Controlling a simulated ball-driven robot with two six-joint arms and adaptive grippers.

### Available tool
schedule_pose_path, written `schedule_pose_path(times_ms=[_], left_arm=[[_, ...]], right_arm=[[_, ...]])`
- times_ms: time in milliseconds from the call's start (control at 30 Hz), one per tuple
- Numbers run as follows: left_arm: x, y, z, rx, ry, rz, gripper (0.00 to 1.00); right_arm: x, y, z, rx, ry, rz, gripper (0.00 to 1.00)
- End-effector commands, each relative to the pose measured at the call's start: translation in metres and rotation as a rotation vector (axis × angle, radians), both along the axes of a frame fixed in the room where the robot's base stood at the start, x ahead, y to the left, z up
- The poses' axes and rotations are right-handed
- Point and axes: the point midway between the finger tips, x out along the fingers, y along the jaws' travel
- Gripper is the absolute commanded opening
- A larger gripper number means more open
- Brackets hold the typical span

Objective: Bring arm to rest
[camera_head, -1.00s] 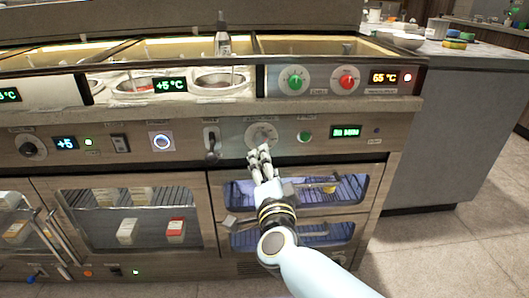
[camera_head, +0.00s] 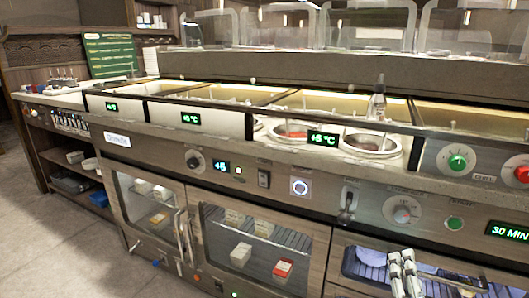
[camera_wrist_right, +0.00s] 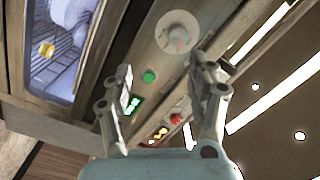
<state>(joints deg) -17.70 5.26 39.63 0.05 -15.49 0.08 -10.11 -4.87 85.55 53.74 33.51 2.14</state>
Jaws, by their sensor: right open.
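My right gripper (camera_head: 405,272) shows at the bottom right of the head view, its pale fingers pointing up in front of the lower drawer window. It is below the round dial (camera_head: 403,210) on the front panel and holds nothing. In the right wrist view the two fingers of the right gripper (camera_wrist_right: 168,95) stand well apart with nothing between them. The dial (camera_wrist_right: 177,32) shows beyond the fingertips, apart from them. The rest of my right arm is out of the head view. My left gripper is in neither view.
The counter has sauce wells (camera_head: 372,145) with a bottle (camera_head: 377,102) standing behind. A lever (camera_head: 347,203) and a green button (camera_head: 454,223) flank the dial. Glass-door cabinets (camera_head: 258,250) lie below. Open floor (camera_head: 60,240) is at the left.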

Motion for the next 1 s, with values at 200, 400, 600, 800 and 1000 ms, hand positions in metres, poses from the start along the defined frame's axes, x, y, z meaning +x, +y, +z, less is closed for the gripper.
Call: schedule_pose_path(times_ms=[200,400,600,800,1000], left_arm=[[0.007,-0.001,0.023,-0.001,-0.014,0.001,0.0],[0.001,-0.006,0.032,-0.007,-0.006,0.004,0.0],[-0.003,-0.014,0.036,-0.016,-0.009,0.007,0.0],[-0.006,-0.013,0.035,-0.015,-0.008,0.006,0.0],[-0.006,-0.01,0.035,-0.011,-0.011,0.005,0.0]], right_arm=[[-0.082,0.019,-0.138,-0.237,0.474,0.296,0.58],[-0.209,0.023,-0.251,-0.382,0.923,0.595,0.58],[-0.351,0.01,-0.315,-0.459,1.326,0.86,0.58],[-0.44,0.001,-0.335,-0.49,1.576,1.033,0.58],[-0.459,-0.001,-0.337,-0.495,1.649,1.085,0.58]])
